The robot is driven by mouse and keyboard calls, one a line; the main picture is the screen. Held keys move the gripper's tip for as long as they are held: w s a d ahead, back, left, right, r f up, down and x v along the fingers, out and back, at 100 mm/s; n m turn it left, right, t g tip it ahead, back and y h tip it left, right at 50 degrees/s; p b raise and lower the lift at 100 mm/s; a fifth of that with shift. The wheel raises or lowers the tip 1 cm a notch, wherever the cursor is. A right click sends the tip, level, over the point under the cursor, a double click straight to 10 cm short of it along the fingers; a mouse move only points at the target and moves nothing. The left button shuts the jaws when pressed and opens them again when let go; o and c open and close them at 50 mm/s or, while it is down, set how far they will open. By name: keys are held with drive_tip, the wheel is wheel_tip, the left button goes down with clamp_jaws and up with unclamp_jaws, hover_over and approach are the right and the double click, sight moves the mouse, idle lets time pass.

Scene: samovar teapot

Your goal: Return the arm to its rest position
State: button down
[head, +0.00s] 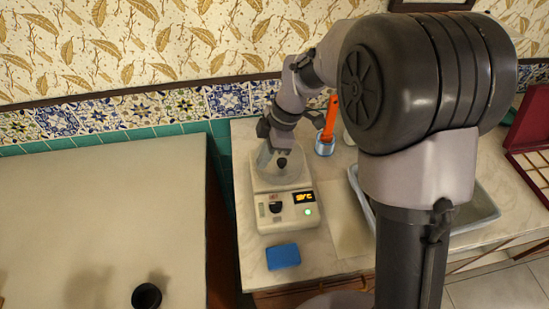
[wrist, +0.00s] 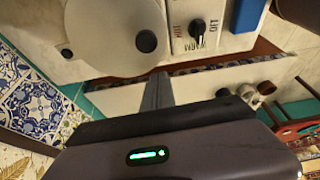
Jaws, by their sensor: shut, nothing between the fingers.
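My arm reaches from the right over the counter in the head view. My gripper (head: 270,150) is low over the warmer at the left of the counter. In the wrist view its fingers (wrist: 157,86) are together with nothing between them. The warmer (head: 288,212) is a cream box with a dark knob, an orange display and a green light. A pale round piece (head: 280,176) with a dark knob sits on top of it; the wrist view shows it beside the fingertips. I cannot tell whether they touch.
A blue block (head: 283,256) lies in front of the warmer. A blue cup (head: 325,148) with an orange-handled tool (head: 330,118) stands behind it. A grey tray (head: 486,212) is to the right, partly behind my arm. A dark cup (head: 146,296) stands on the left table, mostly clear.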

drive_tip(key=s+d+r+m+t+p, duration=0.1)
drive_tip(key=d+r+m, duration=0.2)
drive_tip(key=r, duration=0.4)
drive_tip(key=s+d+r+m+t+p, duration=0.1)
drive_tip(key=s+d+r+m, duration=0.15)
drive_tip(key=r, duration=0.35)
drive_tip(key=s+d+m+t+h+b, duration=0.1)
drive_tip(key=s+d+m, duration=0.3)
drive_tip(key=s+m, duration=0.4)
drive_tip(key=s+d+m+t+b, duration=0.2)
drive_tip(key=s+d+m, duration=0.3)
drive_tip(key=s+m, duration=0.4)
drive_tip(key=m+t, duration=0.1)
drive_tip(key=m, duration=0.1)
drive_tip(key=shift+s+r+m+t+h, duration=0.15)
drive_tip(key=shift+r+m+t+h, duration=0.1)
drive_tip(key=shift+m+t+h, duration=0.15)
